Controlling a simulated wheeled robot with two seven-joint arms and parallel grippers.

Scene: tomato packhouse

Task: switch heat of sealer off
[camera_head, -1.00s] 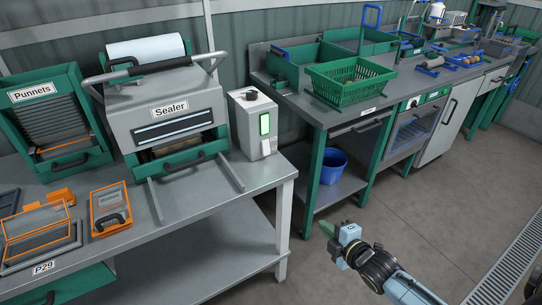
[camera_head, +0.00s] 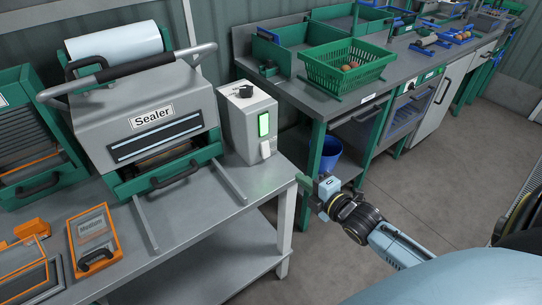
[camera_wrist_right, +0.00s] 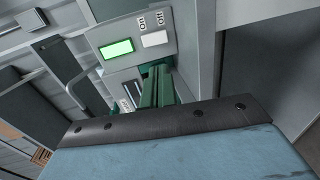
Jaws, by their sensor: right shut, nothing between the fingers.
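The grey sealer (camera_head: 150,122) stands on the left bench, with a long handle over its top. At its right is a light grey control box (camera_head: 236,122) with a black knob (camera_head: 245,91) on top. Its front has a lit green switch (camera_head: 264,125) and a white switch (camera_head: 266,149) below it.
The bench's right edge (camera_head: 284,190) lies between my right gripper and the box. A green basket (camera_head: 345,72) stands on the back counter (camera_head: 322,103), with a blue bucket (camera_head: 329,153) beneath. Orange-framed trays (camera_head: 92,240) lie at the bench's front left. Open floor lies to the right.

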